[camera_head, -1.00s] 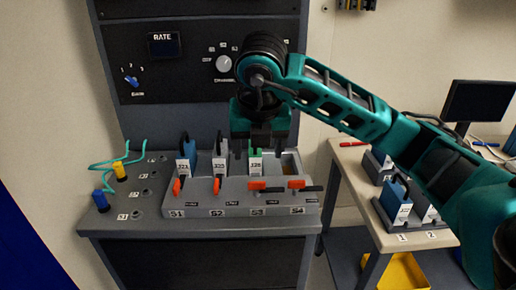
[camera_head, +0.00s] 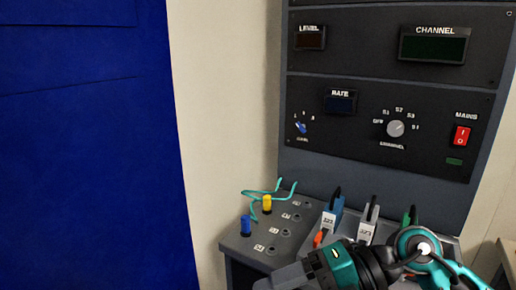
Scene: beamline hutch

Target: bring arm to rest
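My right arm comes in at the lower right. Its teal and black wrist (camera_head: 345,265) lies in front of the module rack and points to the left. The grey body of my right gripper (camera_head: 282,277) is cut off by the bottom edge, so its fingertips do not show. I cannot tell whether it is open or shut. My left arm and gripper are not in view.
The bench (camera_head: 240,246) carries a blue plug (camera_head: 246,226), a yellow plug (camera_head: 267,204) and teal leads. Blue (camera_head: 331,218), white (camera_head: 367,224) and green-topped modules stand upright behind my wrist. The control panel (camera_head: 350,100) rises behind. A blue panel (camera_head: 90,150) fills the left.

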